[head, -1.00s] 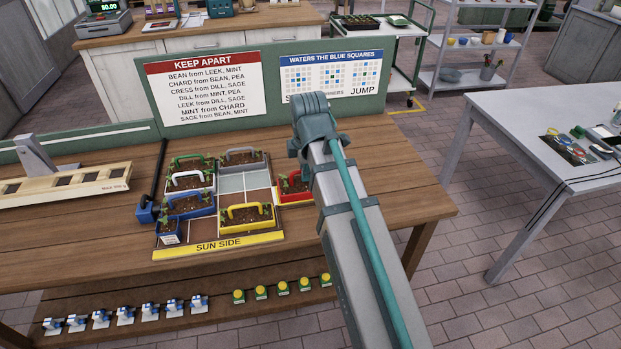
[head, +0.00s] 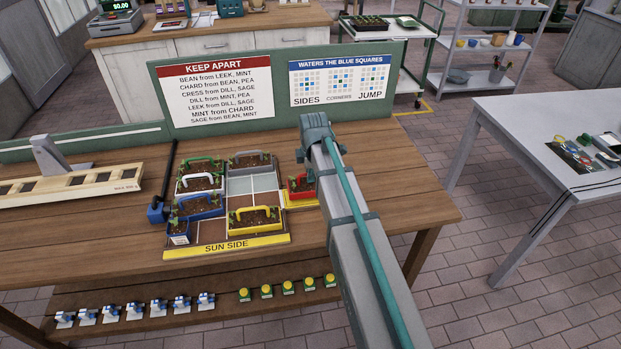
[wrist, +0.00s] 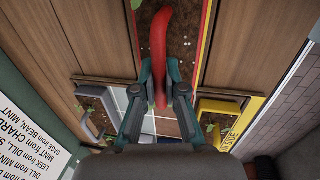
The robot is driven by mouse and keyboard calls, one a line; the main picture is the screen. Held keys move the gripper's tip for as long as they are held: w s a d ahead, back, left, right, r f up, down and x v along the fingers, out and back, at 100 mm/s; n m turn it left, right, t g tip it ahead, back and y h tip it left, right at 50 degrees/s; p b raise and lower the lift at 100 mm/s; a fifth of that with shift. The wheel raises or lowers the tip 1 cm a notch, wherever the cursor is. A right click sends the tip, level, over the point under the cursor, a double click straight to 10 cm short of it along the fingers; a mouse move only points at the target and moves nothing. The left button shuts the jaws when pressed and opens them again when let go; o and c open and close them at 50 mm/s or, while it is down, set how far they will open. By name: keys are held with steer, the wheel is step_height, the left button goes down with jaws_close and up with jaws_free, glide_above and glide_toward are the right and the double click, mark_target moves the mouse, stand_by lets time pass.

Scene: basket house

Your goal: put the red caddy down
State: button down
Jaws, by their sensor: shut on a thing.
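The red caddy (head: 301,191) is at the right edge of the planting tray (head: 265,182), with soil and seedlings in it. A yellow strip (head: 300,204) shows along its near edge. My gripper (wrist: 160,92) is shut on the caddy's red arched handle (wrist: 159,45) in the wrist view, with the soil directly beyond. The arm hides part of the caddy's right end in the head view. I cannot tell whether its base touches the surface below.
The tray also holds a yellow caddy (head: 255,221), a blue one (head: 199,206), a white one (head: 200,183), a green one (head: 203,165) and a grey one (head: 249,160). A "KEEP APART" sign (head: 216,90) stands behind. The table's right part (head: 400,190) is clear.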

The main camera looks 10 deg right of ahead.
mark_target(312, 189)
steer(key=shift+f, duration=1.05)
steer(key=shift+s, duration=0.1)
steer(key=shift+f, duration=0.2)
steer(key=c, duration=1.2)
jaws_free()
steer(key=shift+c, duration=0.2)
steer(key=shift+r, duration=0.15)
step_height(312, 189, up, 12)
steer(key=s+b, duration=0.2)
steer(key=shift+s, duration=0.15)
